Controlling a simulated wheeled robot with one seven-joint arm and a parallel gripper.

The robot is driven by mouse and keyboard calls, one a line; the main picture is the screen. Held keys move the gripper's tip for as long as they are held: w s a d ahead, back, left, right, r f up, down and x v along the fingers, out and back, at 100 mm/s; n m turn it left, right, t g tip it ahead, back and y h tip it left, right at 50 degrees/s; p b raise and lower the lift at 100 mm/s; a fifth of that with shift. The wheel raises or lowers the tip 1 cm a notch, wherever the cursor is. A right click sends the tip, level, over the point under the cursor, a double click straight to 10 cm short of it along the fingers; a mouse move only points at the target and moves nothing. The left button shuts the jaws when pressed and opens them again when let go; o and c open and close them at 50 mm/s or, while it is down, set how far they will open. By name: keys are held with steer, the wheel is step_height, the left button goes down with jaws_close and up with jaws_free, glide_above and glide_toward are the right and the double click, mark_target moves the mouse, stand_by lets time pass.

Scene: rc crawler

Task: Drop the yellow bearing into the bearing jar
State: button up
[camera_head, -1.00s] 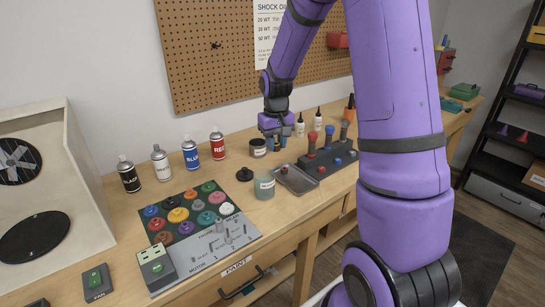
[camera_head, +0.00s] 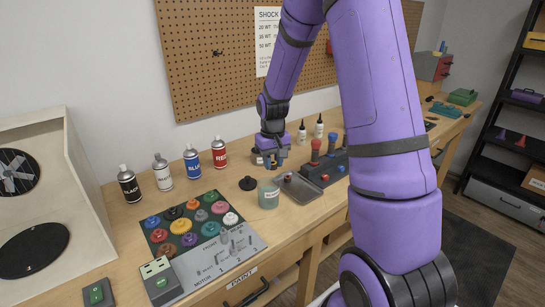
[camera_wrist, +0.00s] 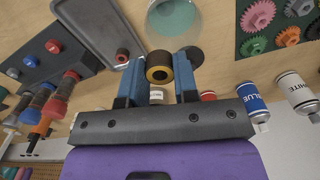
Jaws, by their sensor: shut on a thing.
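The yellow bearing (camera_wrist: 158,68), a short dark cylinder with a yellow ring on its end face, sits between the blue fingers of my gripper (camera_wrist: 158,80) in the wrist view. My gripper is shut on it. In the head view my gripper (camera_head: 269,163) hangs over the bench, just behind the bearing jar; the bearing cannot be made out there. The bearing jar (camera_head: 268,196) is a clear, greenish, labelled jar on the bench. Its round open top (camera_wrist: 172,16) shows beyond the bearing in the wrist view. The bearing is apart from the jar.
A metal tray (camera_head: 305,193) holding a red bearing (camera_wrist: 122,56) stands right of the jar, beside a dark rack (camera_head: 325,172) of shocks. A black lid (camera_head: 248,183) lies left of the jar. Spray cans (camera_head: 192,161) and a gear board (camera_head: 170,245) are further left.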

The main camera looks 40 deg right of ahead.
mark_target(273, 162)
steer(key=o, duration=1)
step_height(273, 162, up, 11)
steer(key=shift+f, duration=0.15)
stand_by(0.4)
